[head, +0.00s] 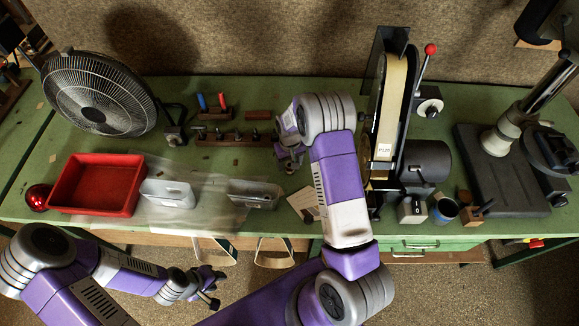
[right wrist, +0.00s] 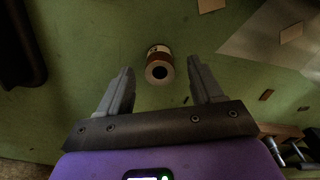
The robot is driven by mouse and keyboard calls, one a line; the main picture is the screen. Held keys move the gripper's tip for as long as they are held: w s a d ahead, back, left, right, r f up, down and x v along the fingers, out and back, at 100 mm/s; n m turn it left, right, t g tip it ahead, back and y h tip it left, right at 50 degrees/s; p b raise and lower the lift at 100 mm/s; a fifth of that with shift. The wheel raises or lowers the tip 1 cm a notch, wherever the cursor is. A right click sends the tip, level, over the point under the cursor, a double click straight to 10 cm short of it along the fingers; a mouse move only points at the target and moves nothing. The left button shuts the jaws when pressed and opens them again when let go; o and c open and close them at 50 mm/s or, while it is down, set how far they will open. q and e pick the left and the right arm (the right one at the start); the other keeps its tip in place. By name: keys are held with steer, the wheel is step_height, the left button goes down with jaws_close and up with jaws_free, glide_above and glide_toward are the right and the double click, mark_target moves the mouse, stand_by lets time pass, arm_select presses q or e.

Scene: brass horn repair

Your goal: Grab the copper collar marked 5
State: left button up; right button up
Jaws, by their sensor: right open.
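A small copper-coloured collar with a pale label band (right wrist: 159,66) stands on the green bench in the right wrist view. My right gripper (right wrist: 160,74) is open, with one finger on each side of the collar's line; the collar sits ahead between the tips, with clear gaps. In the head view my right gripper (head: 288,148) is over the middle of the bench, and the collar cannot be made out there. My left gripper (head: 212,286) hangs in front of the bench, too small to judge.
A red tray (head: 97,185), two grey bins (head: 168,194) (head: 255,194) and a red ball (head: 37,197) lie at left. A fan (head: 100,93) stands behind them. A wooden rack (head: 232,138) is left of my right gripper. A belt sander (head: 392,105) stands close to its right.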

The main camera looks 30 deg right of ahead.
steer(key=shift+s+f, duration=0.1)
steer(key=shift+f, duration=0.15)
steer(key=c, duration=1.2)
